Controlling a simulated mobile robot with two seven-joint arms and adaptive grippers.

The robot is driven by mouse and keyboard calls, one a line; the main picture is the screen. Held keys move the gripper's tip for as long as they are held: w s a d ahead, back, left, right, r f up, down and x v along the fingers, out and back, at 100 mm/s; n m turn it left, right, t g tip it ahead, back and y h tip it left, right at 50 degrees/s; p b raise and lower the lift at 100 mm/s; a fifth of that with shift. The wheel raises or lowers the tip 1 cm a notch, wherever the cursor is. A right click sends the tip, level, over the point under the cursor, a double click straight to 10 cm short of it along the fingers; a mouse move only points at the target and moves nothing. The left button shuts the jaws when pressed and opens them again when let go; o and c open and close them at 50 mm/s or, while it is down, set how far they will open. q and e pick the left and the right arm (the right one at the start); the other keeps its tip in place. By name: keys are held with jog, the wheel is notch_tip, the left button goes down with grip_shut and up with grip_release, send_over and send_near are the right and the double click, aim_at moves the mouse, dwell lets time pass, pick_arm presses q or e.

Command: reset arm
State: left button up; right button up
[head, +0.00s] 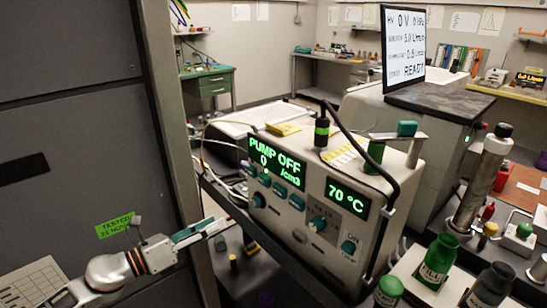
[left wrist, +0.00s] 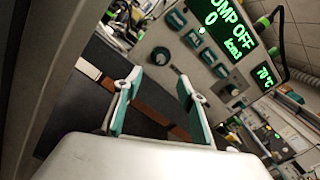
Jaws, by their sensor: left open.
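My left gripper (head: 207,231) comes in from the left in the head view, in front of the dark shelf opening and to the lower left of the instrument box (head: 270,228). Its two teal-padded fingers also show in the left wrist view (left wrist: 158,108). They stand apart with nothing between them. The gripper is clear of the box's front panel, whose displays read PUMP OFF, 0 /cm3 and 70 °C. My right gripper does not show in either view.
A dark cabinet (head: 70,120) stands close on the left. Green bottles (head: 437,262) stand at the lower right, near a metal cylinder (head: 482,180). A screen (head: 404,45) reading READY stands behind. A green desk (head: 208,84) is farther back.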

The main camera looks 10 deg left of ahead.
pick_arm(q)
jog(key=s+d+f+n+g+y+p, duration=0.1)
jog(key=s+d+f+n+g+y, duration=0.1)
jog(key=s+f+n, duration=0.9)
jog(key=s+d+f+n+g+y+p, duration=0.1)
jog(key=s+d+f+n+y, duration=0.4)
jog(key=s+f+n, duration=0.7)
notch_tip(320, 180, down, 5)
jog(key=n+y, duration=0.1)
jog(key=n, duration=0.9)
jog(key=shift+s+d+r+g, duration=0.2)
jog(key=shift+s+d+g, duration=0.05)
jog(key=shift+g, duration=0.15)
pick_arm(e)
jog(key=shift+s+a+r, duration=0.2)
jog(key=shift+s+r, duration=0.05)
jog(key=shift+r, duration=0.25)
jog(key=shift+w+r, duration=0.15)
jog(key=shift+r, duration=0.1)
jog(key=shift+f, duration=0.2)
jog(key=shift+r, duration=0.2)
